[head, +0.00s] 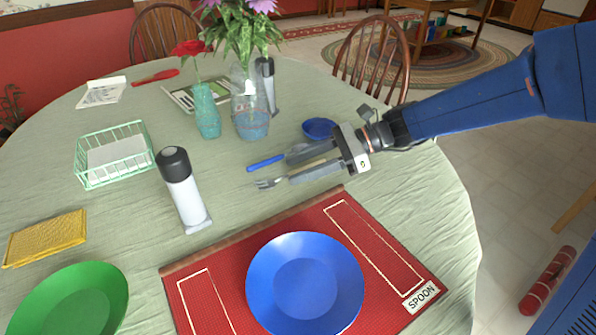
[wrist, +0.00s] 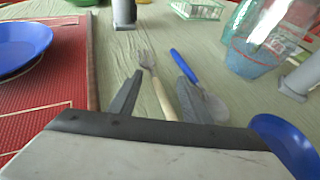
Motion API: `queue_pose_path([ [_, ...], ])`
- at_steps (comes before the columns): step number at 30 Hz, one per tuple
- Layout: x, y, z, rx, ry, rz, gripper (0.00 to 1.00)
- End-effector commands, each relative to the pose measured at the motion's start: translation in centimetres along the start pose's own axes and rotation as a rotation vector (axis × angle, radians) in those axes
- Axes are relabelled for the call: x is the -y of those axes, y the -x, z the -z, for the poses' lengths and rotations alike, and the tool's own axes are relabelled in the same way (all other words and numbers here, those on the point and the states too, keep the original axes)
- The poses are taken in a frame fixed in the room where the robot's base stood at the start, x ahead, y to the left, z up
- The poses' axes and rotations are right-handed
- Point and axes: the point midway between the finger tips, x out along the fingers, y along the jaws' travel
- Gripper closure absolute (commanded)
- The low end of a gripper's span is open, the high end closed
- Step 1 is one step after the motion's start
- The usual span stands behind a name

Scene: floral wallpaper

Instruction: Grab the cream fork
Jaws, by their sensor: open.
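The cream fork (head: 270,183) lies on the green tablecloth, its grey tines pointing left and its cream handle partly hidden under my gripper in the head view. In the wrist view the fork (wrist: 160,97) lies between the two fingers, tines pointing away and the cream handle end running down toward the gripper body. My gripper (head: 290,165) is open and empty, one finger on each side of the fork's handle. A blue-handled utensil (head: 266,163) lies beside the fork; in the wrist view its lower end is partly hidden by the right finger.
A red placemat (head: 210,262) with a blue plate (head: 305,283) lies in front. A blue bowl (head: 319,128) stands close behind my gripper. A white bottle with a black cap (head: 184,190) stands left of the fork. Glass vases (head: 250,118) stand farther back.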

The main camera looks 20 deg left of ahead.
Motion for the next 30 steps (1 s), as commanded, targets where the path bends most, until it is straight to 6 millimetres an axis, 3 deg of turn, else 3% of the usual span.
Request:
queue_pose_path([
  [8,0.0,-0.1,0.0,0.000,0.000,0.001,0.58],
  [13,0.0,-0.1,0.0,0.000,0.000,0.001,0.99],
  [24,0.0,-0.1,-0.1,0.000,0.001,0.001,1.00],
  [30,0.1,0.5,-1.6,0.000,0.003,0.002,1.00],
])
